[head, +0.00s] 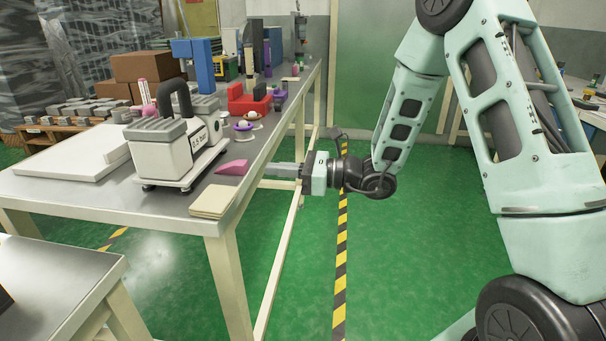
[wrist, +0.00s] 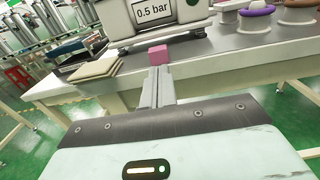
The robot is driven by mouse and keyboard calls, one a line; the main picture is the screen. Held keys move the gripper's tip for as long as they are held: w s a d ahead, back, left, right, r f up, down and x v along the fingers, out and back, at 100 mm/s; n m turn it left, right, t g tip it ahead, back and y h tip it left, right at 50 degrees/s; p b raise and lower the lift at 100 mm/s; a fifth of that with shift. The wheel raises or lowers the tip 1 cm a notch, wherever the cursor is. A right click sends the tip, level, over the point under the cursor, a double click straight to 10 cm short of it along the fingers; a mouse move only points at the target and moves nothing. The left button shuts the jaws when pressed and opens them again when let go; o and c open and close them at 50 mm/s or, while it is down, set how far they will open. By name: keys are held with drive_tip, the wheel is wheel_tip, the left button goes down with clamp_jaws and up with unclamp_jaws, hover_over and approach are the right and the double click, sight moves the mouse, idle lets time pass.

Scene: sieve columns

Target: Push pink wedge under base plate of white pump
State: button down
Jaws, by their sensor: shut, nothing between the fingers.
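The pink wedge (head: 232,167) lies on the grey metal table near its right edge, just right of the white pump (head: 180,145). In the wrist view the wedge (wrist: 158,55) is straight ahead of my fingers, in front of the pump (wrist: 160,15), which carries a "0.5 bar" label. The pump's base plate (head: 172,184) stands slightly raised on small feet. My gripper (head: 272,169) is shut and empty, level with the table edge and pointing at the wedge. Its fingertips (wrist: 157,72) appear close to the wedge; I cannot tell whether they touch it.
A stack of beige pads (head: 213,200) lies at the table's near corner. A white slab (head: 72,155) is left of the pump. Purple-ringed items (head: 243,126) and a red block (head: 249,103) stand behind. The green floor right of the table is open.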

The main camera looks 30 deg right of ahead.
sight(246, 167)
drive_tip(key=shift+x, duration=2.05)
drive_tip(key=shift+x, duration=1.3)
drive_tip(key=shift+d, duration=0.1)
